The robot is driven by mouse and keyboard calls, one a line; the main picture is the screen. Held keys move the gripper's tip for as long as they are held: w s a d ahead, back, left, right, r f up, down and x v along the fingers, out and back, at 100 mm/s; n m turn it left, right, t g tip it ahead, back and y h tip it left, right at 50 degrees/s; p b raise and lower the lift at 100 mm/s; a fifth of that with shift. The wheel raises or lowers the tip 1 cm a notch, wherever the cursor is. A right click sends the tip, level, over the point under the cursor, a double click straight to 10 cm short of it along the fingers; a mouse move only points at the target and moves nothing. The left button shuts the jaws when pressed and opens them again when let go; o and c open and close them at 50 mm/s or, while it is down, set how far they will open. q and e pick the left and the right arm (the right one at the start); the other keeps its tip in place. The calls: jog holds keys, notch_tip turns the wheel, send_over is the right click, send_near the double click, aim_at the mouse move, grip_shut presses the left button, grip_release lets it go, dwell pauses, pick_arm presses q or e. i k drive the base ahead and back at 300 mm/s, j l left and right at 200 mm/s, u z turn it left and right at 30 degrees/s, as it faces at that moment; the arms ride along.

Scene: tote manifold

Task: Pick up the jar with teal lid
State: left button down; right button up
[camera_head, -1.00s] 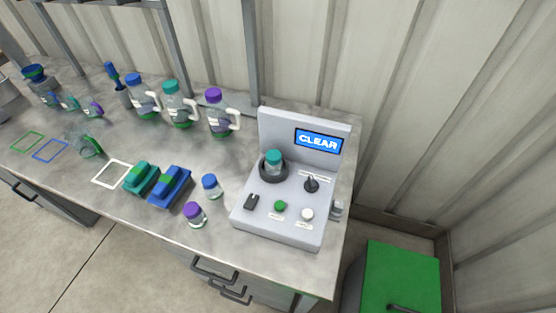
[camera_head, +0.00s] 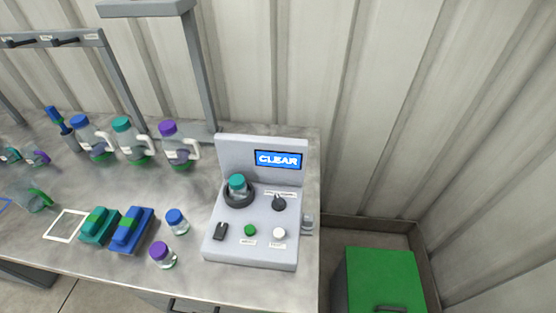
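The jar with the teal lid (camera_head: 238,184) sits upright in the dark round holder (camera_head: 240,198) on the grey machine. The machine (camera_head: 264,238) stands at the right end of the bench, and its screen (camera_head: 278,159) reads "CLEAR". A larger jug with a teal lid (camera_head: 129,140) stands at the back of the bench among other jugs. Neither of my grippers shows in the head view.
A blue-lidded jar (camera_head: 177,222) and a purple-lidded jar (camera_head: 162,256) stand left of the machine. Teal (camera_head: 98,226) and blue (camera_head: 131,231) blocks lie further left, beside a white outlined square (camera_head: 67,226). A green-topped bin (camera_head: 384,280) stands right of the bench (camera_head: 190,195).

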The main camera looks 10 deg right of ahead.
aim_at(238, 189)
jog(key=k+j+z, duration=0.15)
jog(key=z, duration=0.2)
jog(key=k+j+z, duration=0.1)
jog(key=z, duration=0.25)
jog(key=k+j+z, duration=0.1)
jog(key=z, duration=0.25)
jog(key=k, duration=0.05)
